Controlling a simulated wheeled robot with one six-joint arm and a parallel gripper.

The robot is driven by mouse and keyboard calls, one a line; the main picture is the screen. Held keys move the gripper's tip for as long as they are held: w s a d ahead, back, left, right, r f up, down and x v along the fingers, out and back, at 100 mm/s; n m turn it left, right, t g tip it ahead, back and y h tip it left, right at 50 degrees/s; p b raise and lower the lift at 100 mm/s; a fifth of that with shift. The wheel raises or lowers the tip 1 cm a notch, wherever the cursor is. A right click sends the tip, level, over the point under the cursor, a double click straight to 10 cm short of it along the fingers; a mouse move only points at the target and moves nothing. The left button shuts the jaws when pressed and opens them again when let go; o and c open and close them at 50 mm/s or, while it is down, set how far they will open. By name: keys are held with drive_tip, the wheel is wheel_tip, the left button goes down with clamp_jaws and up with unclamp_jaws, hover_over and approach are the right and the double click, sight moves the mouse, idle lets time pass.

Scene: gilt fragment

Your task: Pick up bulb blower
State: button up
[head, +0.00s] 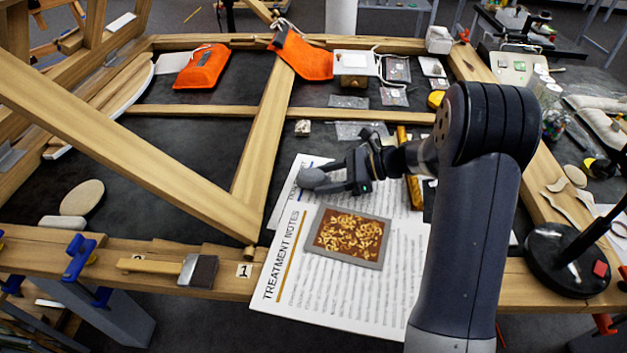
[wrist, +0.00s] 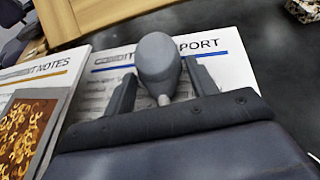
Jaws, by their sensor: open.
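The bulb blower (head: 312,178) is a grey rounded bulb on a printed report sheet in the middle of the table. In the wrist view the bulb (wrist: 158,62) stands between the two fingers, with its narrow nozzle pointing back toward the palm. My gripper (head: 335,179) is open around it, coming from the right in the head view. In the wrist view my gripper (wrist: 160,88) has one finger on each side of the bulb, with a visible gap at the lower part. Whether either finger touches the bulb cannot be told.
A framed gilt fragment (head: 348,237) lies on the Treatment Notes sheet (head: 290,285) in front of the gripper. Wooden beams (head: 265,140) cross the table to the left. Orange pouches (head: 203,67) lie at the back. A lamp base (head: 568,258) stands at the right.

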drive_tip(key=shift+c, duration=0.4)
drive_tip(key=c, duration=1)
